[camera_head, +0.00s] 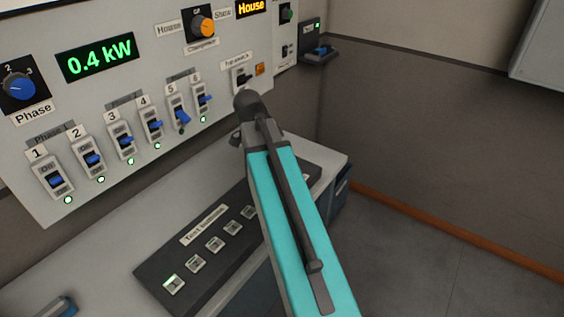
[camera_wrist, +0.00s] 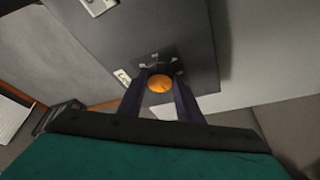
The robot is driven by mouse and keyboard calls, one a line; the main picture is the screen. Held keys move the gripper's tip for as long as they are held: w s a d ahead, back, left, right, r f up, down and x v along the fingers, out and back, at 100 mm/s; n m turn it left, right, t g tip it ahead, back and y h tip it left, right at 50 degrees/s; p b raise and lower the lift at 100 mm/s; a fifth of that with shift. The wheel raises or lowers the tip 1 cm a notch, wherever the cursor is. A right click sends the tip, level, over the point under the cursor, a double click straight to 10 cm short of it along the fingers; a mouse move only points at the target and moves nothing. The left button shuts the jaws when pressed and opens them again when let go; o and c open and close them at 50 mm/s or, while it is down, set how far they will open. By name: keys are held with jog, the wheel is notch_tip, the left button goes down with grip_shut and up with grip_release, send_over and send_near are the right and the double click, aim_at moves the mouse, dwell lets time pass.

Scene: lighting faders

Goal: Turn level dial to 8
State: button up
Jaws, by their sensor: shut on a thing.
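The level dial (camera_wrist: 160,84) is a round orange knob on a dark plate in the wrist view. A white label (camera_wrist: 122,78) beside it is partly readable and seems to say "Level". My gripper (camera_wrist: 160,79) has one dark finger on each side of the knob and is shut on it. The dial's scale and pointer are too small to read, so I cannot tell its setting. In the head view my teal arm covers the space beyond the desk panel; the dial and my fingers are hidden there.
A grey wall cabinet holds a row of blue switches (camera_head: 123,141), a blue Phase dial (camera_head: 19,87), an orange House/Show changeover knob (camera_head: 203,26) and a green "0.4 kW" display (camera_head: 98,57). A dark button panel (camera_head: 205,243) lies on the desk below. Open floor (camera_head: 440,240) is at right.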

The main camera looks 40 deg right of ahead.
jog(key=shift+m, duration=0.4)
jog(key=shift+f, duration=0.1)
jog(key=o, duration=1)
jog(key=shift+o, duration=0.2)
jog(key=v, duration=1.4)
jog(key=shift+w+b, duration=0.15)
jog(key=shift+b, duration=0.25)
jog(key=shift+d, duration=0.1)
